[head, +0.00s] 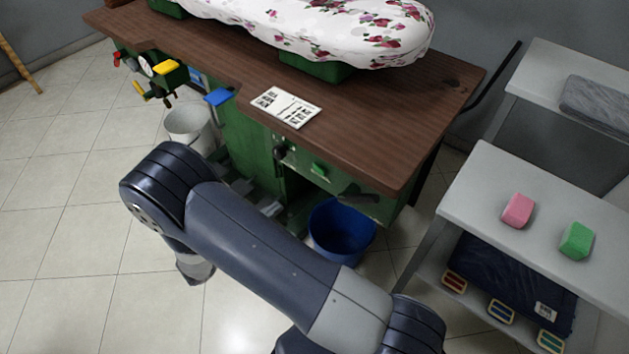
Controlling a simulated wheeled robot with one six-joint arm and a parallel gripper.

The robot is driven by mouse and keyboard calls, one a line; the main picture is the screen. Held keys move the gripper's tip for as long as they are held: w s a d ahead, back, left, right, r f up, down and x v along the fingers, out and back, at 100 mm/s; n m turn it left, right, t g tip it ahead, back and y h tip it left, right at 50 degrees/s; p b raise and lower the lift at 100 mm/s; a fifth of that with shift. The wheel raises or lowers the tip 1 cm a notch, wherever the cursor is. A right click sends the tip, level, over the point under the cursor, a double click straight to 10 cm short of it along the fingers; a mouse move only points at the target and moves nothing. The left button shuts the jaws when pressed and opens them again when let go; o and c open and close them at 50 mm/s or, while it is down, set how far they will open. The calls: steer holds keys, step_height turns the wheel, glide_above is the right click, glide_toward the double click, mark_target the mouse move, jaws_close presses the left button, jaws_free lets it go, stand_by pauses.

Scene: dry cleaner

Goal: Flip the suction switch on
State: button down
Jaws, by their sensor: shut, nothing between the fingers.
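The ironing machine (255,150) has a green body under a brown wooden top. On its front panel I see a dark knob (280,151), a small bright green switch-like part (319,169) and a dark handle (358,195). I cannot read any label there, so I cannot tell which is the suction switch or its position. My arm crosses the lower middle of the head view, in front of the machine's lower part. My gripper is not visible; my own arm may hide it.
A printed card (286,107) lies on the wooden top (400,130) below a floral padded board (330,25). A blue bucket (342,232) and white bin (188,127) stand by the machine. A grey shelf (475,190) at right holds pink (517,210) and green blocks (577,240). Left floor is clear.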

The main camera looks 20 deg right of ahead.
mark_target(324, 174)
steer(key=shift+d, duration=0.1)
steer(key=b+x, duration=0.1)
steer(key=x, duration=1.2)
steer(key=shift+w+d, duration=0.2)
steer(key=shift+d, duration=0.15)
